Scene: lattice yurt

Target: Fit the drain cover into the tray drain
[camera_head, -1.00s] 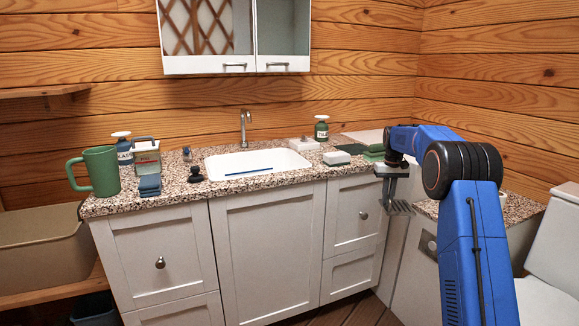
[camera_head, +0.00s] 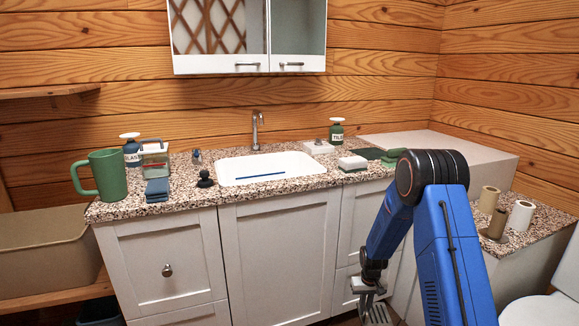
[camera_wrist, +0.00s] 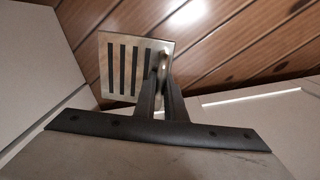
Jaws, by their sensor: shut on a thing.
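The drain cover (camera_wrist: 128,72) is a pale square plate with several dark slots. My gripper (camera_wrist: 162,82) is shut on its right edge in the wrist view. In the head view my gripper (camera_head: 369,284) hangs low in front of the white cabinet, with the drain cover (camera_head: 377,314) below it, partly cut off by the bottom edge. The cover is in the air, above a wooden plank floor. I cannot make out the tray drain in either view.
A speckled counter (camera_head: 225,190) holds a white sink (camera_head: 290,163), a green mug (camera_head: 105,175), bottles and sponges. At right, paper rolls (camera_head: 521,215) stand on a lower counter, beside a white toilet (camera_head: 548,290). A beige bin (camera_head: 40,250) sits at left.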

